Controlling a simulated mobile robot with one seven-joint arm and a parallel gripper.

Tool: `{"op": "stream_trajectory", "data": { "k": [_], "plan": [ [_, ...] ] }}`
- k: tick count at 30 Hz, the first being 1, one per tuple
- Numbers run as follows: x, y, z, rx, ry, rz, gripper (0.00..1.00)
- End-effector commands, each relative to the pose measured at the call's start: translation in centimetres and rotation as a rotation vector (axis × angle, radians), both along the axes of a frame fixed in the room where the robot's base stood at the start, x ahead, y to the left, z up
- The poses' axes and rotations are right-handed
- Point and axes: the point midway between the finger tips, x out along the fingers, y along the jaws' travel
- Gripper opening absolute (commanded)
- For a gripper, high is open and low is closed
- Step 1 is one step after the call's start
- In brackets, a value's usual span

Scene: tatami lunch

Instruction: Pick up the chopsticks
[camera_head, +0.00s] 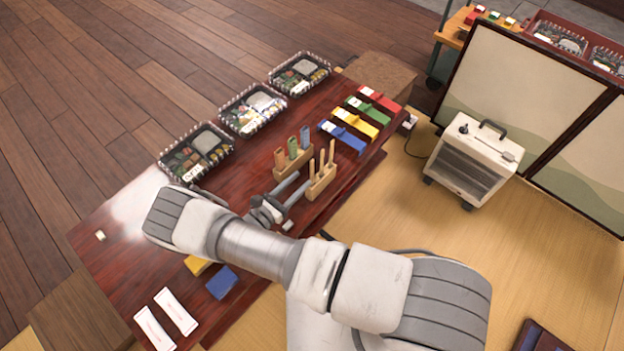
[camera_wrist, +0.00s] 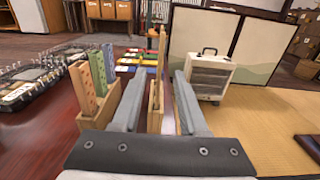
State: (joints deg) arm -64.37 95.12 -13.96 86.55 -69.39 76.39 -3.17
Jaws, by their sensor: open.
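The chopsticks (camera_head: 321,160) look like slender pale wooden sticks standing upright in a small wooden holder (camera_head: 318,186) on the dark red table. In the wrist view the chopsticks (camera_wrist: 162,45) rise above the holder (camera_wrist: 154,112), which shows between my two fingers. My gripper (camera_head: 301,181) is open and empty, low over the table, its fingers pointing toward the holder. In the wrist view my gripper (camera_wrist: 158,76) has one finger on each side of the holder in the picture. I cannot tell whether the fingertips reach past the sticks.
A second holder with patterned coloured slats (camera_head: 293,147) stands just left of the chopsticks. Coloured boxes (camera_head: 345,136) lie behind, and clear-lidded lunch boxes (camera_head: 250,109) line the far-left edge. White packets (camera_head: 176,311) and a blue block (camera_head: 221,282) are nearer. A heater (camera_head: 472,162) stands on the tatami.

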Motion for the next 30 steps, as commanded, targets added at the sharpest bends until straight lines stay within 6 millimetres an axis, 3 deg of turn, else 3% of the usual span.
{"op": "stream_trajectory", "data": {
  "k": [8,18,25,30],
  "plan": [
    [1.2,-1.2,-0.2,0.000,0.001,-0.001,0.42],
    [4.3,-4.4,-0.4,0.001,-0.001,-0.002,0.42],
    [4.4,-4.5,-0.3,0.001,0.000,0.000,0.42],
    [4.4,-4.5,-0.3,0.001,0.000,0.000,0.12]
  ]
}}
